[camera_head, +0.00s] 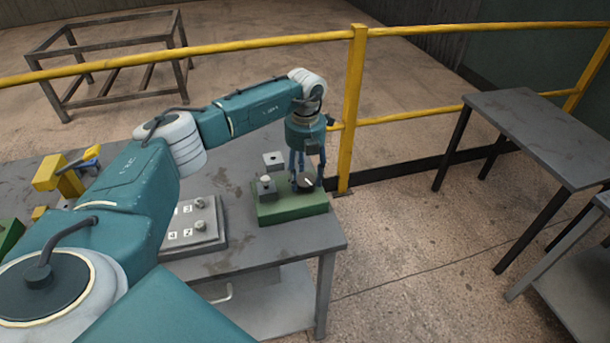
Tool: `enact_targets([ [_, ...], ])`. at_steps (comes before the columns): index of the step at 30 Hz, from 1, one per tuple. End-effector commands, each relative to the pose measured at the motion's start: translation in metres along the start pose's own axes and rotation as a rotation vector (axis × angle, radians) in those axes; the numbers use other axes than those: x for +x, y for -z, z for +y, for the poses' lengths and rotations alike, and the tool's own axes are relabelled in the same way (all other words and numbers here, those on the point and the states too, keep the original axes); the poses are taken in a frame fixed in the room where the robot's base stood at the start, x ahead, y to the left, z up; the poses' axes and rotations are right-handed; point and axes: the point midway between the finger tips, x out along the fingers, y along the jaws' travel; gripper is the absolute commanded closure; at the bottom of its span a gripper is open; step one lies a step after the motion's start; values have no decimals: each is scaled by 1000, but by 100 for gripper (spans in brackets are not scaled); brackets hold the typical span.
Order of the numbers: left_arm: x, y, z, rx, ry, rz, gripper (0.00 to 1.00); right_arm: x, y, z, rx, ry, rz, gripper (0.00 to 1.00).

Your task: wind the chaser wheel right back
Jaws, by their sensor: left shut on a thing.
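My left gripper (307,178) points down over a green block (290,208) near the table's far right corner. Its blue fingers are shut on a small round grey wheel (305,183) on top of the block, which I take to be the chaser wheel. The fingers hide part of the wheel, and any mark on it is too small to read. A small grey block with a knob (266,187) stands beside the wheel on the left. My right gripper is not in view.
A grey panel with numbered knobs (212,240) lies left of the green block. A yellow fixture (47,172) stands farther left on the grey table (270,256). A yellow railing (352,110) runs close behind. Another table (545,125) stands at right, across open floor.

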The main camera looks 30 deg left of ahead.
Motion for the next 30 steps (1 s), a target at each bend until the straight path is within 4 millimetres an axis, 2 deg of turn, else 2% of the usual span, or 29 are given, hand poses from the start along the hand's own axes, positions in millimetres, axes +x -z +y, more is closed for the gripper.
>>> enact_targets([
  [1, -3, -3, -1, 0, 4, -10, 48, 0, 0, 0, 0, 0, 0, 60],
  [3, -3, -3, -1, 0, 4, -10, 34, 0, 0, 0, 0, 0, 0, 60],
  [4, -2, -3, -1, 0, 4, -9, 31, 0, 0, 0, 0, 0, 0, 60],
  [12, -2, -1, 0, 1, 2, -4, 31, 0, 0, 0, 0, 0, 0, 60],
  [16, -10, -2, 0, 1, 2, -5, 31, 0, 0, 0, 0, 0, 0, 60],
  [20, -31, -2, 0, 1, 3, -8, 31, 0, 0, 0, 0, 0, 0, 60],
  [30, -100, -3, -1, 2, 3, -9, 31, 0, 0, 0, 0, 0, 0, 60],
])
